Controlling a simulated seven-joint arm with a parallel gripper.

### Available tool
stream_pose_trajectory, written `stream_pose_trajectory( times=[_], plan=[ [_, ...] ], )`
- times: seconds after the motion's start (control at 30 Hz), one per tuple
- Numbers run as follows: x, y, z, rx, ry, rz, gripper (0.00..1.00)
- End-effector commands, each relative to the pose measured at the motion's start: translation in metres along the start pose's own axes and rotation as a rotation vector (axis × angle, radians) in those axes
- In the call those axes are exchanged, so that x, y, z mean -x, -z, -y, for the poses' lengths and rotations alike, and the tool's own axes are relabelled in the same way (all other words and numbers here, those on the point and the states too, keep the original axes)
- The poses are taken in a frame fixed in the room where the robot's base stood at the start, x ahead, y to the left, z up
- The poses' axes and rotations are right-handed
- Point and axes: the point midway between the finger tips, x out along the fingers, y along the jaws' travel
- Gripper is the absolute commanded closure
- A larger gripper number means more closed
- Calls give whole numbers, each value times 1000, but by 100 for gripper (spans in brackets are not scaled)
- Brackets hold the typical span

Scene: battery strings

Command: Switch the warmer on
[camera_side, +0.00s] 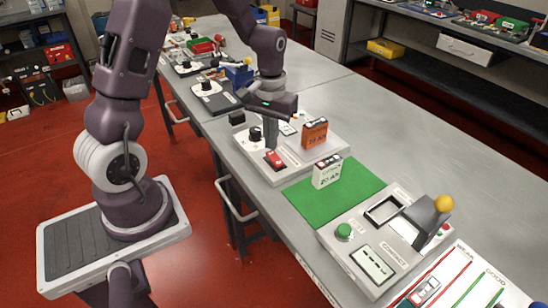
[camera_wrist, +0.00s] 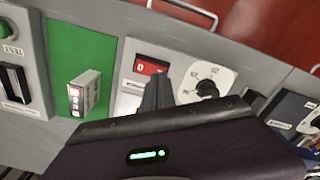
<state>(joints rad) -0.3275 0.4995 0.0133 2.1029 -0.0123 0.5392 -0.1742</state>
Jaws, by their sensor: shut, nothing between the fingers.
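A pale panel (camera_side: 318,159) on the bench carries a red rocker switch (camera_side: 274,158) and a black dial (camera_side: 255,134); I take it to be the warmer, but its labels are too small to read. In the wrist view the red switch (camera_wrist: 151,66) shows a white "0" mark, and the dial (camera_wrist: 207,88) is to its right. My gripper (camera_side: 270,146) is shut and empty, pointing down over the panel close to the switch. In the wrist view my fingertips (camera_wrist: 158,84) are just below the switch; I cannot tell whether they touch it.
An orange battery (camera_side: 314,133) stands upright on the panel's far side. A white battery (camera_side: 326,172) stands on the green mat (camera_side: 345,192). A test unit with a green button (camera_side: 344,231) and a yellow-knobbed lever (camera_side: 443,204) is nearer the camera.

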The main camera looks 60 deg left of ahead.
Motion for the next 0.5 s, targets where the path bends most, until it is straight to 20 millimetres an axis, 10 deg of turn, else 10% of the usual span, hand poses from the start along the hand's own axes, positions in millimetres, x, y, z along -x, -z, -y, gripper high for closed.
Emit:
stream_pose_trajectory(
  times=[0.5],
  plan=[
    [-8,0,0,0,0,1,100]
  ],
)
